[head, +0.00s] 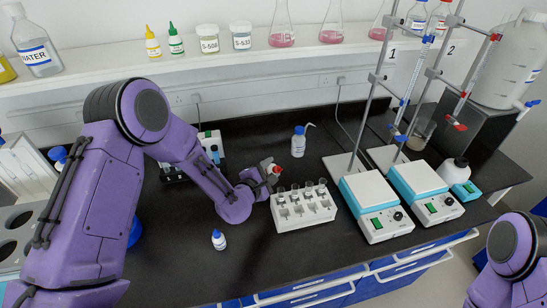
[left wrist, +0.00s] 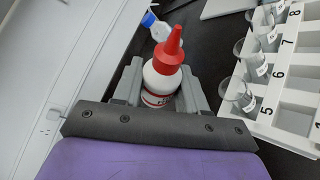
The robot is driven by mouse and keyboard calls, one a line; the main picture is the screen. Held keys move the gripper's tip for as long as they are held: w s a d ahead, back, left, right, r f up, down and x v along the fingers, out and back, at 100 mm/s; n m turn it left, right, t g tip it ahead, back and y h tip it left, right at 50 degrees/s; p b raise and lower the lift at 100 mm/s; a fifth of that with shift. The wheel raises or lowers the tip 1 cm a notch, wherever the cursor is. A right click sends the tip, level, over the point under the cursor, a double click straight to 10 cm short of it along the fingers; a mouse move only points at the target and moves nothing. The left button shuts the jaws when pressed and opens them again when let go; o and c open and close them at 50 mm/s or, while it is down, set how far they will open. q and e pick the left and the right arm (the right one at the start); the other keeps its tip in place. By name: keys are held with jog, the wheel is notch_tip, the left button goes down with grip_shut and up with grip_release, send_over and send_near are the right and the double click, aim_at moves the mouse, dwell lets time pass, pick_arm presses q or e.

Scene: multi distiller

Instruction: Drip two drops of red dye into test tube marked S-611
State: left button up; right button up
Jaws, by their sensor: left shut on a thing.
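My left gripper (head: 266,173) is shut on a white dropper bottle with a red pointed cap, the red dye bottle (left wrist: 160,82). In the head view its red tip (head: 276,170) shows just behind the left end of a white test tube rack (head: 305,217). The rack holds several small glass tubes (head: 296,190). In the left wrist view the rack (left wrist: 284,124) is to the right of the bottle, and the two are apart. Tube labels are too small to read, so I cannot tell which is S-611. Only part of my right arm shows; its gripper is out of view.
A wash bottle (head: 298,146) stands behind the rack. Two stirrer plates (head: 376,222) (head: 440,208) with burette stands are to the right. A small blue-capped bottle (head: 219,240) stands in front. Yellow and green dropper bottles (head: 152,47) (head: 175,44) stand on the shelf.

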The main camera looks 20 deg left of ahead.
pick_arm(q)
jog(key=shift+s+a+f+m+t+b, duration=0.1)
jog(key=shift+s+f+m+t+b, duration=0.5)
jog(key=shift+b, duration=0.6)
jog(key=m+b, duration=0.1)
jog(key=b, duration=0.1)
jog(key=w+f+m+b, duration=0.1)
jog(key=b, duration=0.1)
jog(key=shift+w+a+f+m+t+y, duration=0.25)
jog(key=shift+f+m+t+y, duration=0.05)
jog(key=shift+m+t+y, duration=0.1)
jog(key=shift+a+b, duration=0.1)
jog(key=shift+b, duration=0.35)
jog(key=shift+s+a+r+m, duration=0.1)
jog(key=shift+s+r+m, duration=0.15)
jog(key=shift+m, duration=0.15)
pick_arm(e)
notch_tip(320, 180, down, 8)
jog(key=shift+s, duration=0.4)
pick_arm(q)
jog(key=shift+w, duration=0.15)
pick_arm(e)
jog(key=shift+w, duration=0.1)
